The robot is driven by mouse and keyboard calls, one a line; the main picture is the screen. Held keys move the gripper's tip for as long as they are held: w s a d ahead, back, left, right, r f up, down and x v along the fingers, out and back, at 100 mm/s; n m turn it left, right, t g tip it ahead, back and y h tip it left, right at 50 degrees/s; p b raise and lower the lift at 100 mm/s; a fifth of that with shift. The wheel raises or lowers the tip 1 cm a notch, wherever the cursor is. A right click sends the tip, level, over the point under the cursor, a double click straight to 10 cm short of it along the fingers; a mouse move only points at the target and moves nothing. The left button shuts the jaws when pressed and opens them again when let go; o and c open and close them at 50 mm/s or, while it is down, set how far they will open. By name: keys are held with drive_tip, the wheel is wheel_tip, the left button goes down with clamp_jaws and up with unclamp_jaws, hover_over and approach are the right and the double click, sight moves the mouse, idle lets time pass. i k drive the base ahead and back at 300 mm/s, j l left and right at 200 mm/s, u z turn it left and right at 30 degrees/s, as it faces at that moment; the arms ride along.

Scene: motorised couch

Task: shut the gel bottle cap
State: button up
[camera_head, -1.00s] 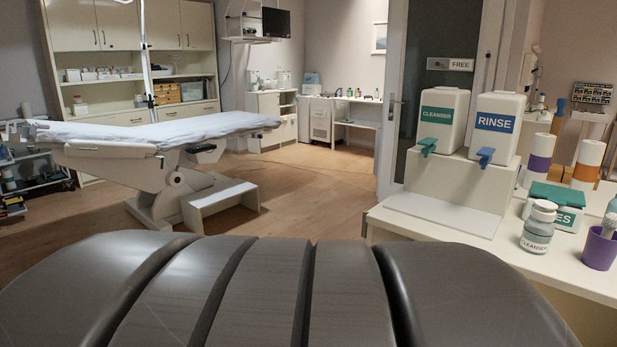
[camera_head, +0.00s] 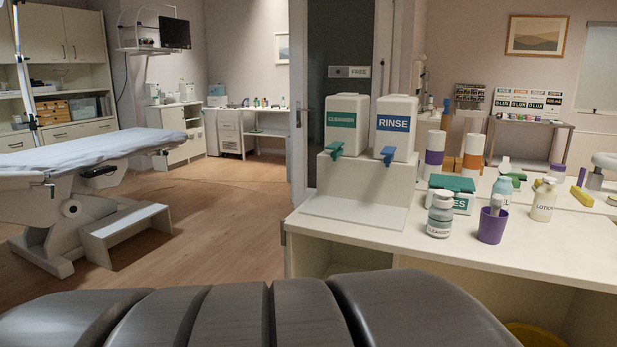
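My gripper is not in view. I cannot pick out a bottle labelled gel. A pale blue bottle (camera_head: 502,188) with a light top stands on the white counter (camera_head: 375,232), partly hidden behind a purple cup; its label cannot be read. A lotion bottle (camera_head: 543,202) with a light top stands to its right. Whether any of these caps is open is too small to tell.
Cleanser (camera_head: 347,125) and rinse (camera_head: 396,128) dispensers stand on a white stand at the counter's left. A green-lidded box (camera_head: 452,185) and paper rolls (camera_head: 472,152) are behind the jar.

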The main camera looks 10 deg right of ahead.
sight(504, 167)
drive_tip(key=z, duration=1.5)
